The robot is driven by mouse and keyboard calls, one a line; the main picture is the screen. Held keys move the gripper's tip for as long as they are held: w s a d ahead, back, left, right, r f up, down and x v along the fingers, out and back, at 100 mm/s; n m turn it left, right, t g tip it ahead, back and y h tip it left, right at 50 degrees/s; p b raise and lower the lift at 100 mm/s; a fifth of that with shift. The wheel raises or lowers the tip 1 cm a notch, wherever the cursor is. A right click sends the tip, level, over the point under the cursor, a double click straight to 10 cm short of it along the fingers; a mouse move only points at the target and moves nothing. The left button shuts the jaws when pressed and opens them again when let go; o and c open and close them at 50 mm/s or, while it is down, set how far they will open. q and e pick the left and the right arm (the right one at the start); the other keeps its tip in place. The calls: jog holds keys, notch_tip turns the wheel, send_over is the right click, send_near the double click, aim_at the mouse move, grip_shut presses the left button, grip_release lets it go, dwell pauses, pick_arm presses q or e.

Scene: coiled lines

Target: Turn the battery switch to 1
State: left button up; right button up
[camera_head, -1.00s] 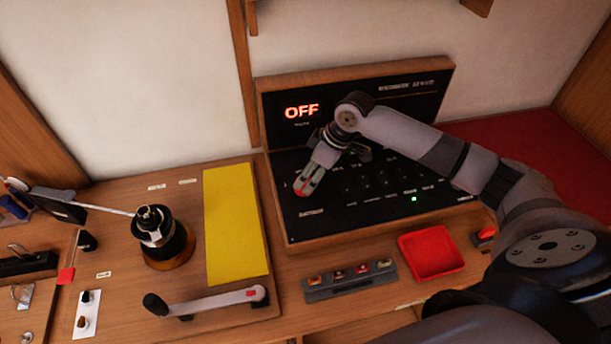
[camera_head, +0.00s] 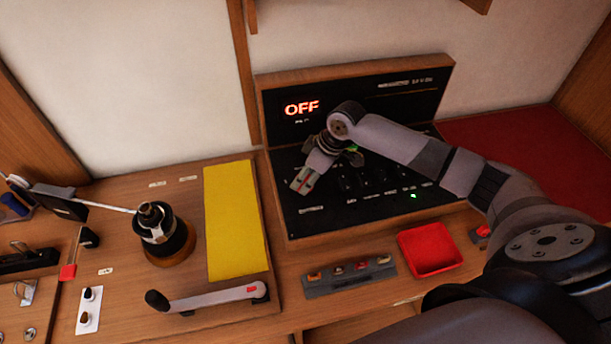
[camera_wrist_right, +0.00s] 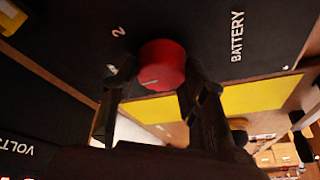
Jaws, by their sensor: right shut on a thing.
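The battery switch is a red round knob (camera_wrist_right: 162,65) with a pale pointer line, on the black panel (camera_wrist_right: 240,30) in the right wrist view. The word BATTERY is printed to one side of it and a 2 to the other. My right gripper (camera_wrist_right: 150,88) has its fingers on either side of the knob and is shut on it. In the head view my right gripper (camera_head: 303,180) is at the left part of the black panel (camera_head: 330,215), and it hides most of the knob. My left gripper is not in view.
A lit display (camera_head: 301,108) reads OFF. A yellow pad (camera_head: 235,225), a black winch (camera_head: 162,235) and a lever handle (camera_head: 210,298) lie to the left. A red tray (camera_head: 430,248) and a small switch strip (camera_head: 350,277) stand in front of the panel.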

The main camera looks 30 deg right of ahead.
jog(key=c, duration=0.5)
jog(key=shift+o, duration=0.2)
jog(key=shift+n, duration=0.3)
jog(key=n+g, duration=0.1)
jog(key=n, duration=0.2)
jog(key=shift+w+y+b, duration=0.15)
jog(key=shift+y+b, duration=0.15)
jog(key=shift+b, duration=0.05)
jog(key=n+g+b, duration=0.2)
jog(key=n, duration=0.2)
jog(key=shift+w, duration=0.1)
jog(key=shift+n+g+b, duration=0.7)
jog(key=shift+n+b, duration=0.15)
jog(key=shift+n, duration=1.25)
